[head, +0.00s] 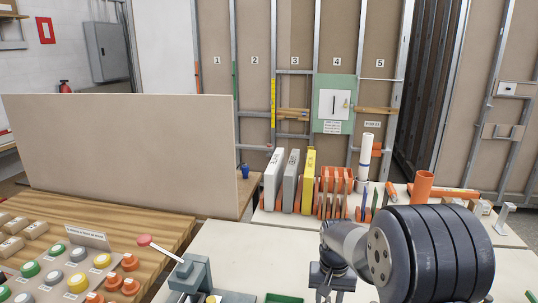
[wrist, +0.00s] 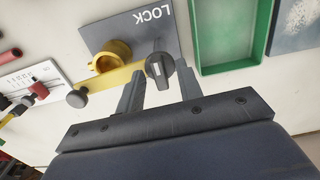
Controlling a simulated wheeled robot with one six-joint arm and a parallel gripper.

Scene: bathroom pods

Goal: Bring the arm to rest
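My gripper (wrist: 159,83) is open, with its two fingers apart and nothing held between them. In the wrist view a dark knob (wrist: 160,68) with a white mark shows between the fingertips, with a gap on each side. I cannot tell how far the fingers are above it. The knob is on a grey plate (wrist: 118,34) marked LOCK, beside a yellow ring-shaped part (wrist: 112,56). In the head view my gripper (head: 328,282) is low over the pale worktop (head: 235,245), partly hidden by my arm.
A green tray (wrist: 194,40) lies right of the LOCK plate. A lever with a red knob (head: 144,240) stands at the left, near a panel of coloured buttons (head: 75,281). Upright boards (head: 291,178) and an orange cylinder (head: 423,186) stand behind. A large tan panel (head: 120,150) rises at left.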

